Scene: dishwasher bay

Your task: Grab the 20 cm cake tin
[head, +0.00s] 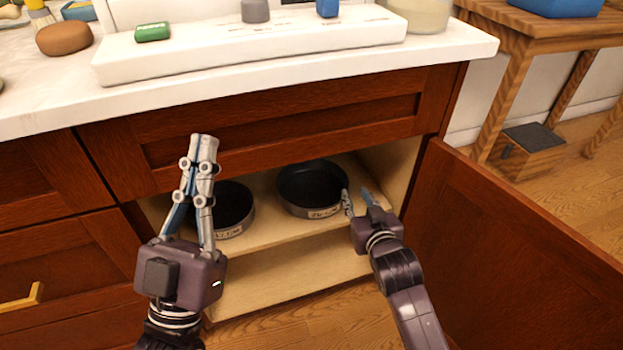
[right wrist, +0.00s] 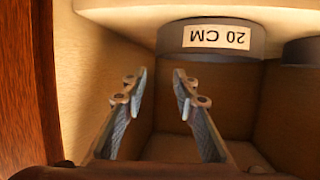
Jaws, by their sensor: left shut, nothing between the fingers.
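The 20 cm cake tin (head: 312,183) is round and dark inside, upright on the cabinet's upper shelf at the right. Its "20 CM" label shows upside down in the right wrist view (right wrist: 210,38). A second, similar tin (head: 233,208) stands to its left, partly hidden behind my left gripper. Its label is too small to read. My right gripper (head: 357,192) is open and empty beside the right front of the 20 cm tin. In the right wrist view its fingers (right wrist: 159,72) are apart, with the tin beyond them. My left gripper (head: 203,138) is shut and empty, raised before the drawer front.
The open cabinet door (head: 520,245) stands to the right of my right arm. The shelf (head: 275,232) has bare wood in front of the tins. The countertop (head: 65,90) above holds a long white board (head: 250,48) and several small items. A wooden table (head: 520,30) stands at the far right.

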